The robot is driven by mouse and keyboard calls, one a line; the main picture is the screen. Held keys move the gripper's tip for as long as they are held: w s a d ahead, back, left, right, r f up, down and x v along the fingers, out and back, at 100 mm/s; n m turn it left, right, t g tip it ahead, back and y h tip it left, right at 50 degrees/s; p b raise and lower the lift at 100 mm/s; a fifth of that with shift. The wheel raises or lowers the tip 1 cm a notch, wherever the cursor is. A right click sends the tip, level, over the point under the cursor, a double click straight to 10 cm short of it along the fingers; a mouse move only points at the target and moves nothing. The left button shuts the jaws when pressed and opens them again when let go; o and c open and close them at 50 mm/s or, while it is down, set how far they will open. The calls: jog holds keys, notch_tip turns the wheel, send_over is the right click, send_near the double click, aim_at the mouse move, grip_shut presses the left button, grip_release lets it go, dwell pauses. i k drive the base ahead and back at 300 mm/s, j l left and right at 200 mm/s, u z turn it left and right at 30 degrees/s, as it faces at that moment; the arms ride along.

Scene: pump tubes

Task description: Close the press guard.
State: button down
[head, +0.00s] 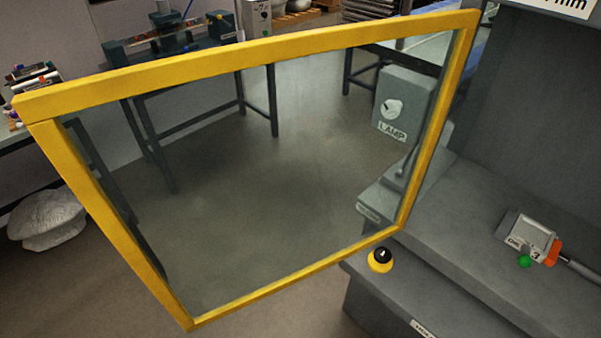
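The press guard (258,56) is a yellow frame around a clear pane. It stands swung open, reaching out to the left from the grey press (540,110). Its right upright is by the press, and its free left edge is far out over the floor. The press opening behind the bed (480,220) is uncovered. My gripper is not in view.
A round black and yellow knob (380,260) sits at the press's front left corner. A small device with a green button (525,261) and an orange part lies on the bed. A grey LAMP box (405,100) shows through the pane. A white sack (47,220) lies on the floor at left.

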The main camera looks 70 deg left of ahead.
aim_at(39, 110)
jog(key=k+j, duration=0.25)
jog(key=k+j+u, duration=0.1)
jog(key=k+j, duration=0.2)
jog(key=j, duration=0.2)
jog(key=k+j, duration=0.5)
jog(key=j, duration=0.25)
jog(key=k+j+u, duration=0.1)
jog(key=k+j, duration=0.15)
jog(key=j, duration=0.15)
jog(key=k+j, duration=0.25)
jog(key=j, duration=0.15)
jog(key=k+j, duration=0.15)
jog(key=j, duration=0.15)
jog(key=z, duration=0.05)
